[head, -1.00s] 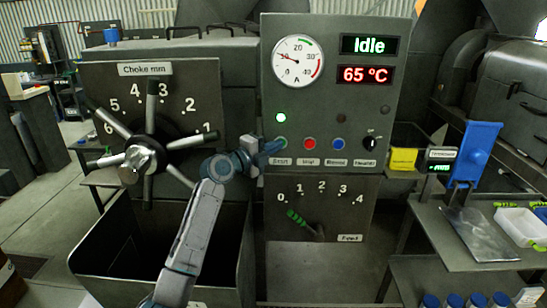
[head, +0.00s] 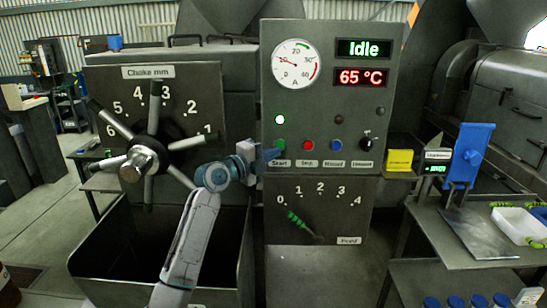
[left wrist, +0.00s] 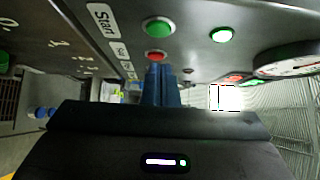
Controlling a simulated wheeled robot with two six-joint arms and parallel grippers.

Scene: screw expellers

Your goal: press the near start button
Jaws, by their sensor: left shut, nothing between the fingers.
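The green start button (head: 280,145) sits on the grey control panel above the Start label (head: 281,163). In the left wrist view the start button (left wrist: 158,27) is clear of the fingers and shows whole. My left gripper (head: 271,155) is shut and empty, with its blue fingertips just below and left of the button in the head view. In the left wrist view the blue fingers (left wrist: 161,88) point along the panel face. I cannot tell whether the tips touch the panel. The status display (head: 365,48) reads Idle. My right gripper is not in view.
A red button (head: 308,145) and a blue button (head: 336,145) sit right of the start button, then a black knob (head: 366,143). A lit green lamp (head: 280,119) is above. The spoked choke wheel (head: 145,158) is left of my arm, the feed lever (head: 303,226) below.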

